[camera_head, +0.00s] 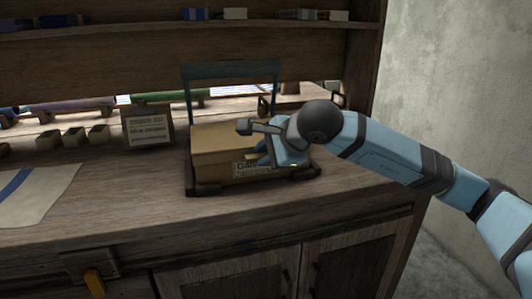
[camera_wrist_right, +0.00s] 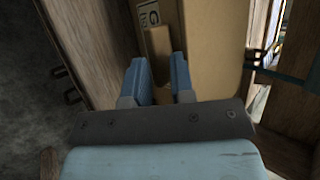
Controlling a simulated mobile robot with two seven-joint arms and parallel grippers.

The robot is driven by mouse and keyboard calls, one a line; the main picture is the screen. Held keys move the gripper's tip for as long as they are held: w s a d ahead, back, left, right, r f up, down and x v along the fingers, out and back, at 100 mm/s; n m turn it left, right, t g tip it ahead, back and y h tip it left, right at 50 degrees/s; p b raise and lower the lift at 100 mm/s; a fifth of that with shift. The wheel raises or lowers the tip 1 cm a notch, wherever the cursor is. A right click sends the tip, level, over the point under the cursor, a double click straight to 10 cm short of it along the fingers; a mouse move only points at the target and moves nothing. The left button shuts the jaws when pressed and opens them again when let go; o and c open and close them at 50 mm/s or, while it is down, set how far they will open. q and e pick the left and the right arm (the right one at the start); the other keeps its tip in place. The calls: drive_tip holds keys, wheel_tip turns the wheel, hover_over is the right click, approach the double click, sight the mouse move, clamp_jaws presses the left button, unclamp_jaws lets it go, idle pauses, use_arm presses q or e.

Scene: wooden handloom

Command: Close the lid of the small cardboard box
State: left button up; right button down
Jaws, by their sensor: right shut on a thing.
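The small cardboard box (camera_head: 215,170) sits on a dark low base on the wooden counter, with a printed label on its front. Its tan top (camera_head: 215,137) looks roughly level in the head view; my gripper hides its right part, so I cannot tell whether the lid is fully down. My right gripper (camera_head: 264,155) is at the box's front right, above the label. In the right wrist view, its blue fingers (camera_wrist_right: 158,68) are closed around a narrow brown tab (camera_wrist_right: 158,42) against the cardboard (camera_wrist_right: 210,45). My left gripper is not in view.
A teal upright frame (camera_head: 188,85) rises behind the box. A small sign (camera_head: 148,128) stands left of it, with several small blocks (camera_head: 73,137) farther left. A cloth with a blue stripe (camera_head: 35,190) lies at the left. A shelf (camera_head: 130,30) crosses above.

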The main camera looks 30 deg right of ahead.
idle(0.3)
drive_tip(key=c, duration=1.2)
unclamp_jaws()
drive_tip(key=shift+f, duration=0.1)
drive_tip(key=shift+o, duration=0.2)
drive_tip(key=shift+s+d+r, duration=0.15)
drive_tip(key=shift+s+r, duration=0.15)
drive_tip(key=shift+r, duration=0.15)
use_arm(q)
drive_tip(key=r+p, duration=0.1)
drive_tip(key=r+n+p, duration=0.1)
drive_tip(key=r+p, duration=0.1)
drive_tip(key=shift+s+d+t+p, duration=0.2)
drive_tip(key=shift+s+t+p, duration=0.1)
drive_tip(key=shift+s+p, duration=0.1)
use_arm(e)
drive_tip(key=v, duration=1.2)
drive_tip(key=shift+s+r, duration=0.2)
drive_tip(key=shift+s, duration=0.15)
